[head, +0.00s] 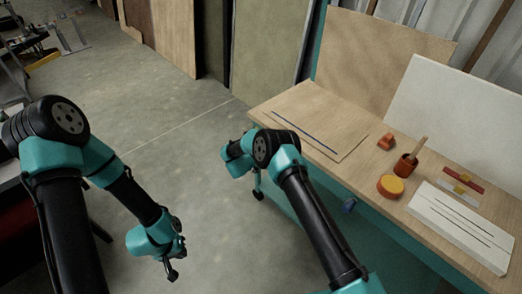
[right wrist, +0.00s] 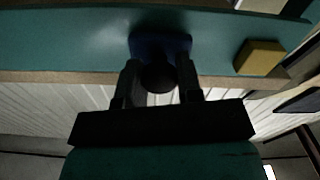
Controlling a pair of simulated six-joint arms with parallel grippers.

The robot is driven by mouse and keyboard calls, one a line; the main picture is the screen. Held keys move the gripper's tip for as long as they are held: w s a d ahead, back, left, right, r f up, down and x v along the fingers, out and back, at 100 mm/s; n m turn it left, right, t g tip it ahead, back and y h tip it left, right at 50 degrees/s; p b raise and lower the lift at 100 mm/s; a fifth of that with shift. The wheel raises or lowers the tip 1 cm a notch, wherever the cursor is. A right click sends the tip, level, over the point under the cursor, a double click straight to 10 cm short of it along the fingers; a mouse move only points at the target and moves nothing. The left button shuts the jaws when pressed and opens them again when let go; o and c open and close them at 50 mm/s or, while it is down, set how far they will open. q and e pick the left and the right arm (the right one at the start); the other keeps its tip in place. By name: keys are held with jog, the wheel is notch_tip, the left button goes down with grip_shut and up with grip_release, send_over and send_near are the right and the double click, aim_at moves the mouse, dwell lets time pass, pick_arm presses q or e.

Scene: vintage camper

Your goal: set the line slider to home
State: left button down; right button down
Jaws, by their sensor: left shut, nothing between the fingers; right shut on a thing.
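In the right wrist view, my right gripper (right wrist: 159,92) is shut on a dark round knob (right wrist: 158,77). The knob stands out from a blue block (right wrist: 160,43) on a teal panel, which I take to be the line slider. A yellow block (right wrist: 260,57) is on the same panel to the right, apart from the blue one. In the head view the right gripper and the knob cannot be made out clearly behind my arm. My left gripper (head: 172,271) is shut and empty, hanging over the floor, away from the bench.
The wooden bench (head: 345,181) holds a board with a dark blue line (head: 306,131), an orange block (head: 386,141), a cup (head: 405,164), a yellow-topped round piece (head: 390,186) and a white slotted block (head: 460,228). A small blue piece (head: 349,205) is at its front.

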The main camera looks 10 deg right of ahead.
jog(key=shift+w+a, duration=0.15)
jog(key=shift+w, duration=0.05)
jog(key=c, duration=0.8)
grip_release()
jog(key=shift+a, duration=0.1)
jog(key=v, duration=1.7)
jog(key=shift+s, duration=0.25)
